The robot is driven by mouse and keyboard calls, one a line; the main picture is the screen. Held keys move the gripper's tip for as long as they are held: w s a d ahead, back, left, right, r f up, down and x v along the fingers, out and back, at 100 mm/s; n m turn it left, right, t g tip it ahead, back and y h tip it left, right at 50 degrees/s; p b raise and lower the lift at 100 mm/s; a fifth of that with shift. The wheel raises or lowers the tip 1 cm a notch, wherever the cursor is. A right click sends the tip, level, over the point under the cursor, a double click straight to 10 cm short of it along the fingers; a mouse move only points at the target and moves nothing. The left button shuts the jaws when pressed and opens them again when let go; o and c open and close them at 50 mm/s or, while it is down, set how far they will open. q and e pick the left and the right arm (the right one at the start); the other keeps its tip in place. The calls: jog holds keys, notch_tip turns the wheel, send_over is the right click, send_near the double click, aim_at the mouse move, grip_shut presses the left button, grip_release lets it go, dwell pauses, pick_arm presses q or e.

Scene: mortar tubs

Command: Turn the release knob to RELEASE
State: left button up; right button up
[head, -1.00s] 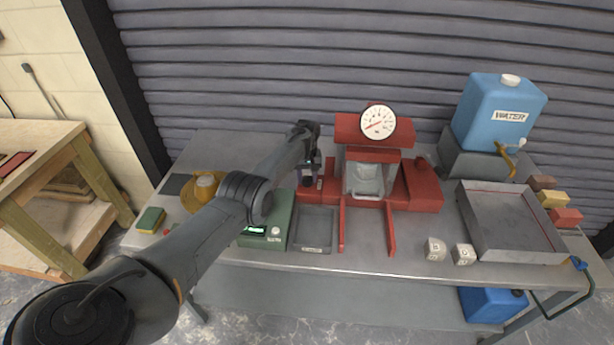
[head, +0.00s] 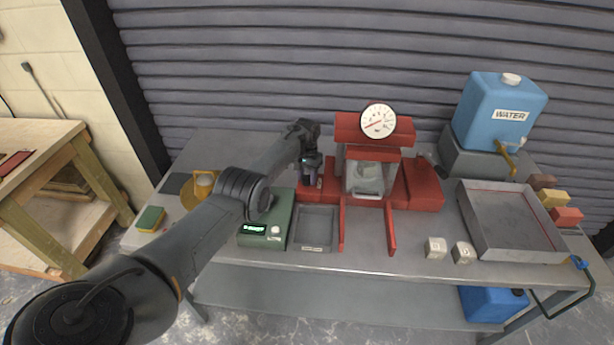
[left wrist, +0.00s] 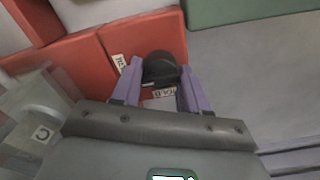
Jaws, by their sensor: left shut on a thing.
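The release knob (left wrist: 158,66) is a black round knob on the red press base, seen in the left wrist view between my purple fingertips. My left gripper (left wrist: 160,84) is shut on it; in the head view the gripper (head: 309,180) points down at the left part of the red press (head: 374,127). A white label reading LOAD (left wrist: 163,93) lies beside the knob, and another white label (left wrist: 120,62), partly hidden by a finger, is to its left. The knob itself is hidden by the gripper in the head view. My right gripper is out of view.
A dial gauge (head: 378,121) tops the press, with a clear guard in front. A green scale (head: 268,228) and grey tray (head: 315,213) stand close by my left arm. Two pale cubes (head: 436,247) (head: 463,252), a large tray (head: 510,246) and a blue water container (head: 500,113) are right.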

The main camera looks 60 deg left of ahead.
aim_at(307, 176)
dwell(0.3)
pick_arm(q)
jog(key=o, duration=1.1)
jog(key=shift+c, duration=0.2)
jog(key=shift+r+p, duration=0.45)
jog(key=shift+r, duration=0.1)
notch_tip(307, 176, up, 8)
jog(key=p, duration=0.3)
jog(key=shift+r+p, duration=0.25)
jog(key=shift+p, duration=0.15)
jog(key=shift+r, duration=0.65)
